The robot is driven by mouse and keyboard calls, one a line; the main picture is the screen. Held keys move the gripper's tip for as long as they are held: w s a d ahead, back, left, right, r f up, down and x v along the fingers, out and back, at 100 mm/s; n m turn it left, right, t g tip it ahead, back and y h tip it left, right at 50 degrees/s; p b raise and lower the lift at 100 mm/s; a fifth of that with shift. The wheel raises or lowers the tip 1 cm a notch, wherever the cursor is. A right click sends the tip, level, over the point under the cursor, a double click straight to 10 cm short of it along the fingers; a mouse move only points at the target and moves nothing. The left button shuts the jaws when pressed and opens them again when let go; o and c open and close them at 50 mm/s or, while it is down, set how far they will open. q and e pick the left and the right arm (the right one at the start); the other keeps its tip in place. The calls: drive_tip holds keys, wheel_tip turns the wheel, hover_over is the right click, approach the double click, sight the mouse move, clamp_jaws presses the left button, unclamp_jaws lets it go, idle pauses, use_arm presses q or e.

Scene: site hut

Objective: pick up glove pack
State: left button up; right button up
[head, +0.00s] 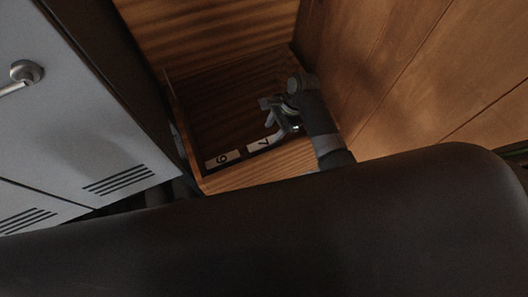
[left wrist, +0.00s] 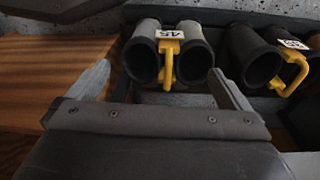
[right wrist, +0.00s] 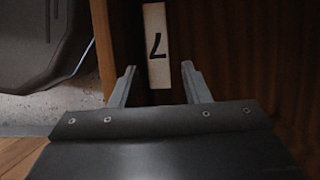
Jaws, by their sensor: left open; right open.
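I cannot make out a glove pack in any view. My right gripper (head: 268,111) is open and reaches into a dark wooden compartment (head: 183,125). My left gripper (left wrist: 160,78) is open, in front of a pair of dark boots (left wrist: 194,62) tagged 45 with a yellow clip (left wrist: 168,60). I cannot tell whether it touches them. It is not seen in the head view.
A second label (head: 222,159) lies beside the 7 label at the compartment's front. A grey locker (head: 75,110) with vents and a handle stands at the left, a wooden wall (head: 400,70) at the right. More boots (left wrist: 250,58) with a yellow clip stand right in the left wrist view.

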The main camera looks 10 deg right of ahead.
sight(266, 142)
drive_tip(key=shift+x, duration=0.8)
drive_tip(key=x, duration=0.1)
drive_tip(key=b+x, duration=0.2)
drive_tip(key=x, duration=0.1)
drive_tip(key=shift+s+a, duration=0.15)
drive_tip(key=shift+s, duration=0.1)
drive_tip(key=shift+a+f+b, duration=0.2)
drive_tip(key=shift+f+b, duration=0.15)
drive_tip(key=shift+f, duration=0.15)
use_arm(q)
drive_tip(key=w+r, duration=0.1)
drive_tip(key=d+r+t, duration=0.1)
drive_tip(key=shift+w+r+t+h, duration=0.3)
drive_tip(key=shift+w+r, duration=0.1)
drive_tip(key=shift+r+p, duration=0.3)
drive_tip(key=shift+p, duration=0.05)
use_arm(e)
drive_tip(key=shift+f, duration=0.2)
drive_tip(key=shift+c, duration=0.3)
clamp_jaws()
